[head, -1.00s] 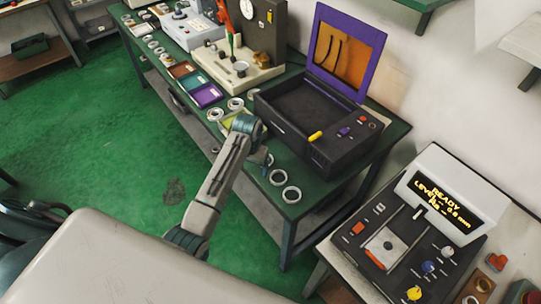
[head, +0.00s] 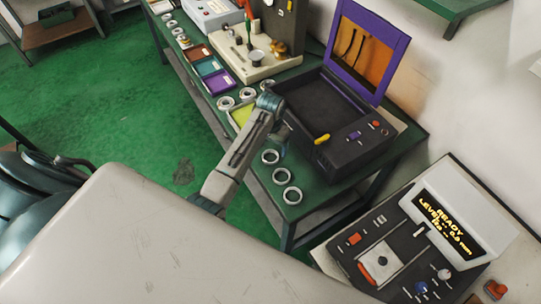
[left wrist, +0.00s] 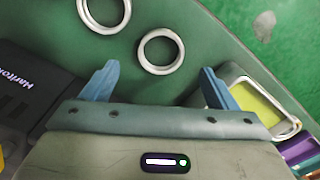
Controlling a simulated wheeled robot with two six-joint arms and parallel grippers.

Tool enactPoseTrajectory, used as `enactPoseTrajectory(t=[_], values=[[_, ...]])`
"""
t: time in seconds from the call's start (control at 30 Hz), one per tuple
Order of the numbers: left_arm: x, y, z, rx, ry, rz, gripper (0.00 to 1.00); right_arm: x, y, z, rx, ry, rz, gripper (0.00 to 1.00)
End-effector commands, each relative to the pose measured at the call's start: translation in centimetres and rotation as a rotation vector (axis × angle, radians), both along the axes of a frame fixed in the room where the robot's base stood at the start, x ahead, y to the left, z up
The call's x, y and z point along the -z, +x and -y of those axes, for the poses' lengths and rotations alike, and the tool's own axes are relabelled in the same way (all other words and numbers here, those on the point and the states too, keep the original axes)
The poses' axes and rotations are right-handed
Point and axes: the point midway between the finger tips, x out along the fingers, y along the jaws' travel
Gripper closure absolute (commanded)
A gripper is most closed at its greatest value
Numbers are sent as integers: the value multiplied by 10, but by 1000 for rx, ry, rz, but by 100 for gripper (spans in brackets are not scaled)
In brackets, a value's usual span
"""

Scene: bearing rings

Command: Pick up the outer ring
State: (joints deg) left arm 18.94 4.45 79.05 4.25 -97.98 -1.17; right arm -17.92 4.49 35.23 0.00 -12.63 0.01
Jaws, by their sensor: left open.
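Several pale metal rings lie on the green bench; which one is the outer ring I cannot tell for sure. In the left wrist view one ring (left wrist: 160,50) lies flat just beyond my left gripper (left wrist: 160,68), centred between its two blue fingers, which are wide apart and empty. A second ring (left wrist: 104,12) is cut off at the top edge. In the head view three rings lie in a row along the bench front: a near ring (head: 292,195), a middle ring (head: 281,176) and a far ring (head: 270,156), beside my left gripper, whose fingers are mostly hidden. My right gripper is not in view.
A dark open-lidded box (head: 345,150) stands close right of the rings. A yellow-green tray (left wrist: 258,105) and a purple tray (head: 217,82) lie along the bench's front edge. A console (head: 400,250) with a lit display stands at lower right.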

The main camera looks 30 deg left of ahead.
Motion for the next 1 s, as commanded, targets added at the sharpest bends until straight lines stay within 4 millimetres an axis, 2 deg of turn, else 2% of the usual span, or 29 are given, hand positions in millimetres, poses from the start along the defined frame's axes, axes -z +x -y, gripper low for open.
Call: enactPoseTrajectory(t=[0.2, 0.37, 0.67, 0.9, 0.93, 1.0], values=[[24, -4, -2, 0, 0, -6, 19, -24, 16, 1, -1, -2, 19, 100], [43, -3, -2, 1, 0, -3, 19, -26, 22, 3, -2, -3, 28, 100], [49, -3, -1, 1, 0, -1, 19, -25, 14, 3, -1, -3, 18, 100], [48, -3, -1, 1, 0, -1, 66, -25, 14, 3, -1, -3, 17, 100], [48, -3, -1, 1, 0, -1, 69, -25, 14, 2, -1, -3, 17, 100], [48, -2, -1, 1, 0, 0, 70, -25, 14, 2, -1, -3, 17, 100]])
